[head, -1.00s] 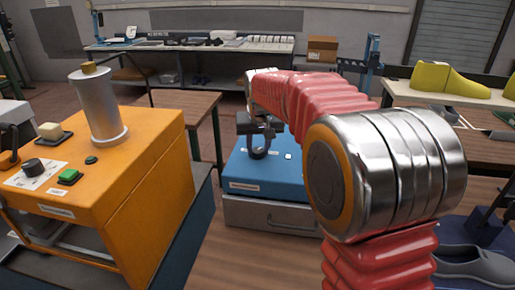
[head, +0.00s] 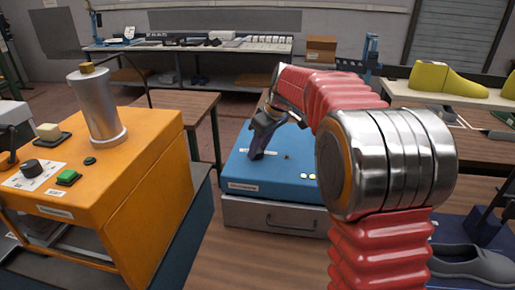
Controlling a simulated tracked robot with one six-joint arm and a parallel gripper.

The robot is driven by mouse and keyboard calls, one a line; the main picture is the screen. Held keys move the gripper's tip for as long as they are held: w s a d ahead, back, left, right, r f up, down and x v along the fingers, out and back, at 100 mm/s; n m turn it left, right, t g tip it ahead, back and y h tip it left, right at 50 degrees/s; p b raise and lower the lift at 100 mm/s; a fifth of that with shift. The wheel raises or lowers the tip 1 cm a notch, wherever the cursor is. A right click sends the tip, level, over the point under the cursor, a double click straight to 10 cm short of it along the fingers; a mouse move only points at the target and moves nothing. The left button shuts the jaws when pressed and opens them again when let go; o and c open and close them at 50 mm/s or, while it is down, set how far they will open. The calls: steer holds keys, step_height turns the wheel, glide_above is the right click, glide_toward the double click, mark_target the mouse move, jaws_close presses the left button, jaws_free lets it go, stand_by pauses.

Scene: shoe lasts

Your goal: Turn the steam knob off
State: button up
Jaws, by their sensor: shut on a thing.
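My gripper (head: 256,153) reaches down at a slant to the top of the blue box (head: 236,169) in the middle of the head view. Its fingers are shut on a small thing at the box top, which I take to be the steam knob. The fingers hide the knob, so its angle cannot be seen.
An orange machine (head: 150,165) with a black dial (head: 33,168), a green button (head: 68,177) and a metal cylinder (head: 97,108) stands at left. A grey drawer unit (head: 260,216) is under the blue box. Yellow shoe lasts (head: 440,79) lie at right.

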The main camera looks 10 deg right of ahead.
steer(key=n, duration=0.2)
steer(key=n+g+y, duration=0.1)
steer(key=n, duration=0.3)
steer(key=shift+w+d+g+y, duration=0.2)
steer(key=shift+w+g+y, duration=0.1)
steer(key=shift+g, duration=0.1)
steer(key=shift+r, duration=0.1)
steer(key=o, duration=1)
steer(key=shift+s, duration=0.1)
steer(key=shift+o, duration=0.2)
steer(key=v, duration=1.3)
steer(key=shift+r, duration=0.25)
steer(key=shift+d, duration=0.15)
